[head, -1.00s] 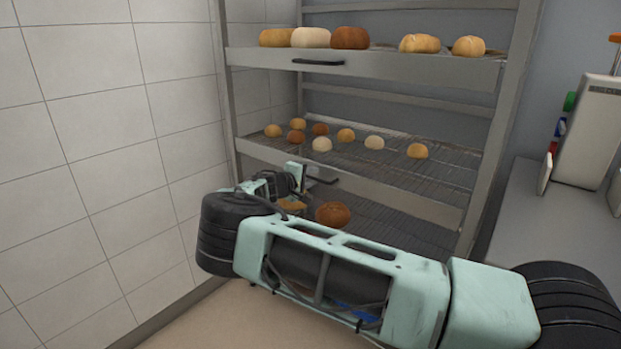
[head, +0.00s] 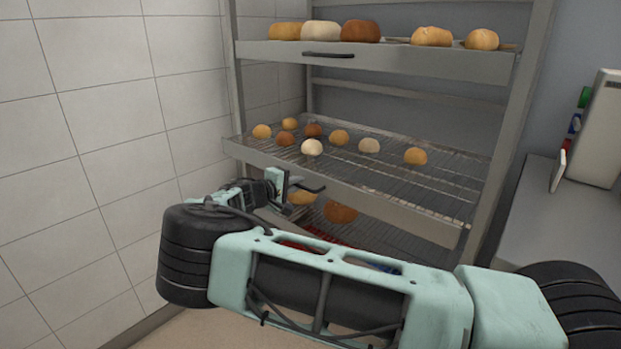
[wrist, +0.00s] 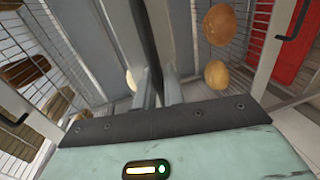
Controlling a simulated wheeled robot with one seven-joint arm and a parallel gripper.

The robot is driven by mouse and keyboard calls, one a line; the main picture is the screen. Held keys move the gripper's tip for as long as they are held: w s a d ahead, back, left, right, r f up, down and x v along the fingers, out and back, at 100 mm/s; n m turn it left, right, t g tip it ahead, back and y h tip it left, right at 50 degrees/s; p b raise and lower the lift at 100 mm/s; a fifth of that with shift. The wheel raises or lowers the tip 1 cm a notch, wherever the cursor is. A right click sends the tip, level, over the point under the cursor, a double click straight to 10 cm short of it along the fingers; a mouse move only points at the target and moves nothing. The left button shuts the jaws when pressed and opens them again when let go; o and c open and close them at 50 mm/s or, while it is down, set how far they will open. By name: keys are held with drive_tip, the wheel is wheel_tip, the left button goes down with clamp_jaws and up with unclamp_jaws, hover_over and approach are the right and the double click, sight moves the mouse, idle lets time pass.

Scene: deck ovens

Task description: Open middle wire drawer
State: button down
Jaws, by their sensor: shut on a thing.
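The middle wire drawer (head: 400,212) has a grey front panel and a wire floor carrying several small rolls (head: 338,137). Its front stands out a little past the rack's uprights, so it is partly open. Its black bar handle (head: 310,188) is at the left part of the front. My gripper (head: 284,184) is at this handle and shut on it. In the wrist view the dark handle (wrist: 145,40) runs between the fingers of my gripper (wrist: 157,88). My own wrist hides part of the grip in the head view.
The top drawer (head: 430,65) holds larger loaves and is shut. Below the middle drawer sit more loaves (head: 340,212) and something red (wrist: 300,45). A tiled wall (head: 100,150) is close on the left. A grey counter (head: 550,220) stands on the right.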

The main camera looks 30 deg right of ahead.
drive_tip(key=f+b+v, duration=0.1)
drive_tip(key=f+v, duration=0.2)
drive_tip(key=v, duration=1)
drive_tip(key=a+f+b+v, duration=0.1)
drive_tip(key=f+v, duration=0.1)
drive_tip(key=v, duration=1.2)
drive_tip(key=shift+s+a+f, duration=0.25)
drive_tip(key=shift+a+f, duration=0.15)
drive_tip(key=c, duration=1.6)
unclamp_jaws()
drive_tip(key=b+v, duration=0.1)
drive_tip(key=v, duration=1.6)
drive_tip(key=shift+a+b, duration=0.25)
drive_tip(key=shift+b, duration=0.05)
